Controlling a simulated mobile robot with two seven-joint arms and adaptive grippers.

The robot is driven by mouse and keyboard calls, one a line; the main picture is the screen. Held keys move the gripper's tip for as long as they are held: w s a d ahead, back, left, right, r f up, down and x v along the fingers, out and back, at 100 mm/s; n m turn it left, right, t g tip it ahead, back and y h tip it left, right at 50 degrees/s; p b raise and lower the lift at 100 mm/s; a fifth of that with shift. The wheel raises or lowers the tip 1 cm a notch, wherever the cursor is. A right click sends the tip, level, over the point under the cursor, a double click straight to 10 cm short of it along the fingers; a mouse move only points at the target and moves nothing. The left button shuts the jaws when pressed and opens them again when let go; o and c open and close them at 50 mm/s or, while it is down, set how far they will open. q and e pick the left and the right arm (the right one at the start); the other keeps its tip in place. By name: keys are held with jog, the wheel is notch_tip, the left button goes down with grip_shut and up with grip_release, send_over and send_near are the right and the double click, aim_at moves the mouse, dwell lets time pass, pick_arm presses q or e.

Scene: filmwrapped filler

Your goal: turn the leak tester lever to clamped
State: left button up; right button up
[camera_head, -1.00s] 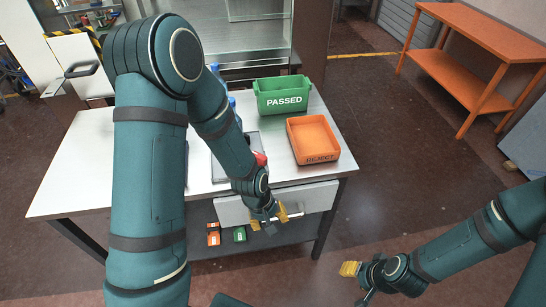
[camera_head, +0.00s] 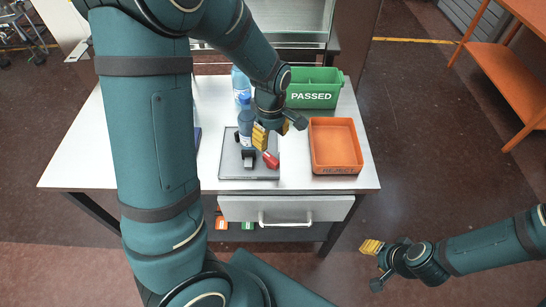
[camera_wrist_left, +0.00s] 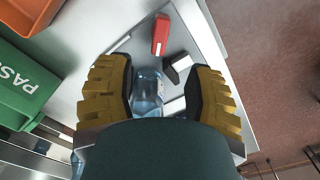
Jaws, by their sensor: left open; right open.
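The leak tester is a grey plate (camera_head: 232,170) on the white table, with a black fixture and a red lever handle (camera_head: 271,160) at its right front. A blue-capped clear bottle (camera_head: 245,122) stands at the tester, partly hidden by my left arm. My left gripper (camera_head: 272,133) is open above the tester, just behind the red handle and apart from it. In the left wrist view, the red handle (camera_wrist_left: 161,36) lies beyond the open yellow fingers, and a clear bottle (camera_wrist_left: 148,90) shows between them. My right gripper (camera_head: 372,250) is open and empty, right of the table.
An orange REJECT tray (camera_head: 336,171) stands right of the tester, with a green PASSED bin (camera_head: 315,97) behind it. Another bottle (camera_head: 240,82) stands behind. A drawer (camera_head: 285,208) is below the tabletop. My left arm covers the table's left part.

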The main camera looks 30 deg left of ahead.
aim_at(271, 158)
pick_arm(q)
notch_tip(271, 158, down, 11)
jog(key=shift+r+b, duration=0.15)
jog(key=shift+b, duration=0.7)
jog(key=shift+o, duration=0.2)
grip_shut()
